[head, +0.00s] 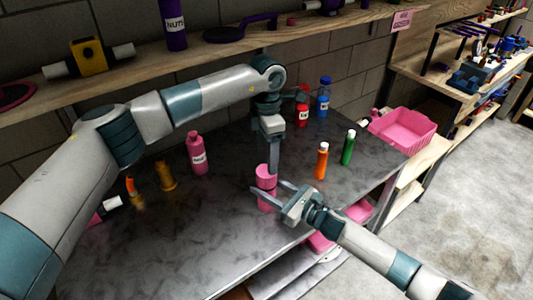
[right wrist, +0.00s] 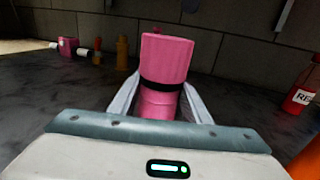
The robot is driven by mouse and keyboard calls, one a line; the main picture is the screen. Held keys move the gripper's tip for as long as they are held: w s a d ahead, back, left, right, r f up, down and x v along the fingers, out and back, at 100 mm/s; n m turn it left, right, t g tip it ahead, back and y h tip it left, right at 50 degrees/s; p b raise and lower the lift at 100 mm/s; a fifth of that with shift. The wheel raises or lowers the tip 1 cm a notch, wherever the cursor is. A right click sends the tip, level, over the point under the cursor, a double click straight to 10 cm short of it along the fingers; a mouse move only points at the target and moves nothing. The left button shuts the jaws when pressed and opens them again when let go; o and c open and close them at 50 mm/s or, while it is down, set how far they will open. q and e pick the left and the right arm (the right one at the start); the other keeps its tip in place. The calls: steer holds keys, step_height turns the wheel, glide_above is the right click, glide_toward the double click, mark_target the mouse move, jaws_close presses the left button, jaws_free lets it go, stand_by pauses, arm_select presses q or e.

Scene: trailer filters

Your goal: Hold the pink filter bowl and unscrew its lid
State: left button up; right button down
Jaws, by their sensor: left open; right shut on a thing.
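The pink filter bowl (head: 266,203) stands upright on the dark table. Its pink lid (head: 265,171) is on top; a dark band between lid and bowl shows in the right wrist view, where the lid (right wrist: 167,58) stands above the bowl (right wrist: 158,104). My right gripper (head: 268,189) is shut on the bowl, one finger on each side below the lid. My left gripper (head: 274,170) is open and points down just behind and right of the lid; I cannot tell whether it touches. The lid's far side is hidden.
A pink bottle (head: 196,153) stands to the left. An orange bottle (head: 321,161), a green bottle (head: 348,147) and a blue bottle (head: 323,97) stand to the right. A pink basket (head: 405,130) is at the table's right end. A wooden shelf (head: 225,46) runs above the back.

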mark_target(267, 174)
arm_select(q)
steer(key=m, duration=1.4)
steer(key=shift+m, duration=0.3)
steer(key=m, duration=1.4)
steer(key=shift+f, duration=0.15)
steer(key=shift+f, duration=3.9)
